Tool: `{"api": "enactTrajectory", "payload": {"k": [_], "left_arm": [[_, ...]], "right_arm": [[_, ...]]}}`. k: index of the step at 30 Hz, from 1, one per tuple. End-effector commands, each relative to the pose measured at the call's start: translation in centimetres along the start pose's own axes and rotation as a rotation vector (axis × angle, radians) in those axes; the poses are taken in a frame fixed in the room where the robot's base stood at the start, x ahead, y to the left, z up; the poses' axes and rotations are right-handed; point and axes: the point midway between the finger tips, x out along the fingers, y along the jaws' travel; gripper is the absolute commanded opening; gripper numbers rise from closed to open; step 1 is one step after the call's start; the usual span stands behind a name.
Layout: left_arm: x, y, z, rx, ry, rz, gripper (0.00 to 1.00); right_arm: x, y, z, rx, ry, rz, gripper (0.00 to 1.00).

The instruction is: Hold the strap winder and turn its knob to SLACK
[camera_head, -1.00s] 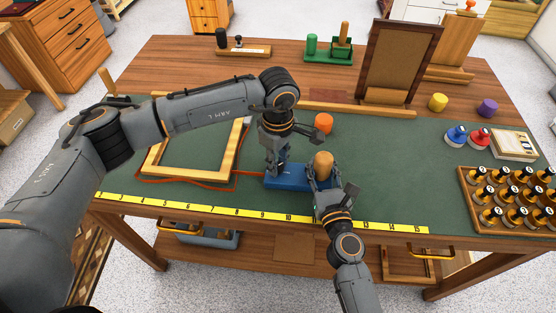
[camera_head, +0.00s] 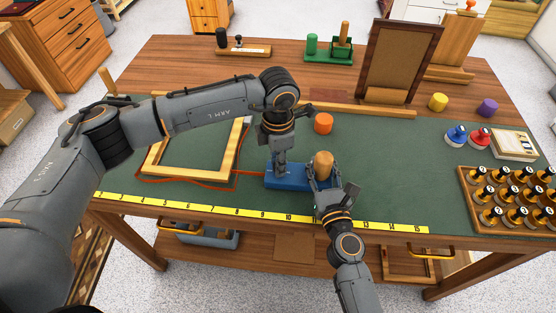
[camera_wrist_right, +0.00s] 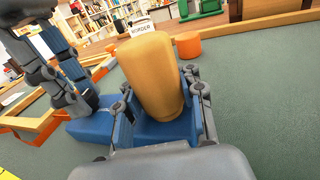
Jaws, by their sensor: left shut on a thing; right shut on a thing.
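The strap winder is a blue block (camera_head: 290,181) lying on the green mat, with an upright tan wooden knob (camera_head: 323,160) at its right end. An orange strap (camera_head: 190,180) runs from its left side towards a wooden frame (camera_head: 228,158). My left gripper (camera_head: 279,172) points down and is shut on the winder's left part. My right gripper (camera_head: 322,182) comes from the front and is shut on the knob low down. In the right wrist view the knob (camera_wrist_right: 152,75) stands between the right fingers, slightly tilted in the picture. I cannot read any SLACK mark.
A yellow ruler strip (camera_head: 265,214) runs along the table's front edge. An orange cylinder (camera_head: 323,123) stands just behind the winder. A crate of stamps (camera_head: 467,205) and blue and red stamps are at right. The mat right of the winder is clear.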

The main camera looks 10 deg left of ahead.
Motion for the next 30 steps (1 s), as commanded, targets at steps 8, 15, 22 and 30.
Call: {"api": "enactTrajectory", "payload": {"k": [8, 15, 22, 30], "left_arm": [[-0.07, 0.07, 0.07, -0.262, -0.003, 0.003, 0.00], [-0.08, 0.09, 0.08, -0.491, -0.004, 0.003, 0.00], [-0.08, 0.08, 0.11, -0.710, -0.005, 0.001, 0.00], [-0.05, 0.06, 0.11, -0.954, -0.005, 0.001, 0.00]], "right_arm": [[0.02, 0.23, 0.17, 0.001, -0.003, 0.006, 0.00], [0.01, 0.25, 0.17, 0.001, -0.003, 0.006, 0.00], [0.00, 0.26, 0.16, 0.001, -0.003, 0.007, 0.00], [0.00, 0.27, 0.16, 0.002, -0.003, 0.007, 0.00]]}}
